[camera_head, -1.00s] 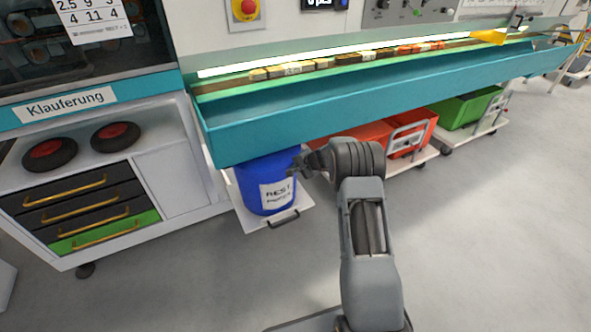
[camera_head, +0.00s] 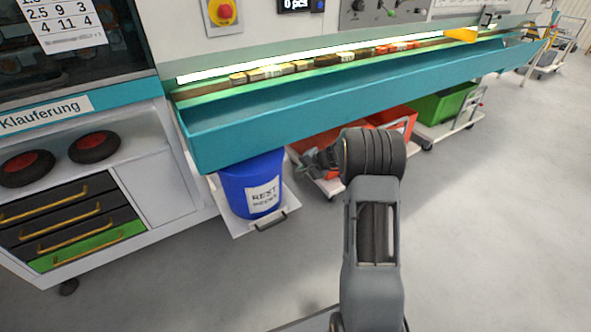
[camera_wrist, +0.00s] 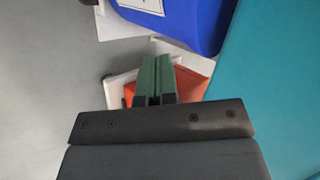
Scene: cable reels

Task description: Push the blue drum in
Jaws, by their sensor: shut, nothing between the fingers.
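The blue drum (camera_head: 237,190) with a white label stands on a white pull-out base (camera_head: 262,232) under the teal trough, left of my arm. The base has a dark handle at its front. My gripper (camera_head: 312,160) is right of the drum and apart from it, partly hidden behind my own wrist. In the wrist view the blue drum (camera_wrist: 190,18) shows at the top, and my gripper (camera_wrist: 155,62) has its two green fingers shut together with nothing between them.
The teal trough (camera_head: 330,102) overhangs the drum. Red crates (camera_head: 395,116) and a green crate (camera_head: 445,103) stand on wheeled carts to the right. A white cabinet with drawers (camera_head: 75,222) stands left. The grey floor in front is clear.

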